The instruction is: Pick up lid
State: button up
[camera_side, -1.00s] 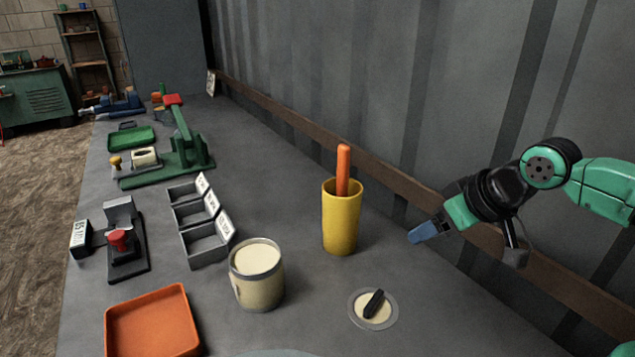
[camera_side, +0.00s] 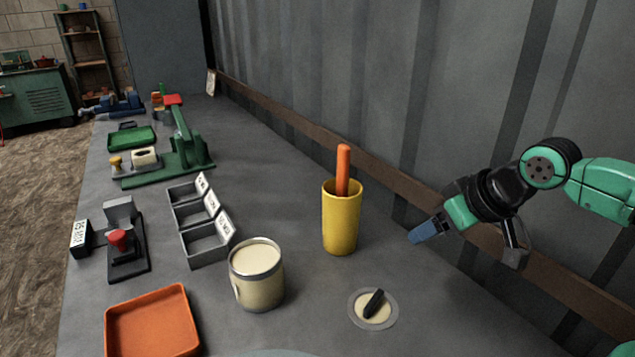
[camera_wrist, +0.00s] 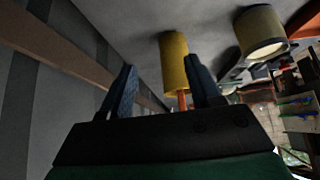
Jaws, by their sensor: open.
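The lid (camera_side: 364,312) is a flat cream disc with a grey rim and a black bar handle (camera_side: 374,303). It lies flat on the bench, right of the cream pot, in the side view. I cannot make it out in the wrist view. My gripper (camera_side: 412,238) is above the bench, up and to the right of the lid, apart from it. In the wrist view its two blue fingers (camera_wrist: 163,84) are spread with nothing held between them.
A yellow cup (camera_side: 341,222) holding an orange rod (camera_side: 343,170) stands left of my gripper. The cream pot (camera_side: 257,285) stands left of the lid. An orange tray (camera_side: 152,330) and grey bins (camera_side: 204,242) are farther left. A wall ledge (camera_side: 400,188) runs behind.

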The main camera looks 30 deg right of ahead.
jog(key=shift+c, duration=0.3)
jog(key=m+g, duration=0.7)
jog(key=m, duration=0.5)
send_over(372, 302)
jog(key=f, duration=0.6)
jog(key=shift+d+f, duration=0.2)
jog(key=shift+f, duration=0.2)
jog(key=shift+a+f+m, duration=0.15)
jog(key=shift+f+m, duration=0.15)
jog(key=shift+m, duration=0.3)
jog(key=shift+a+f, duration=0.1)
jog(key=shift+f, duration=2.85)
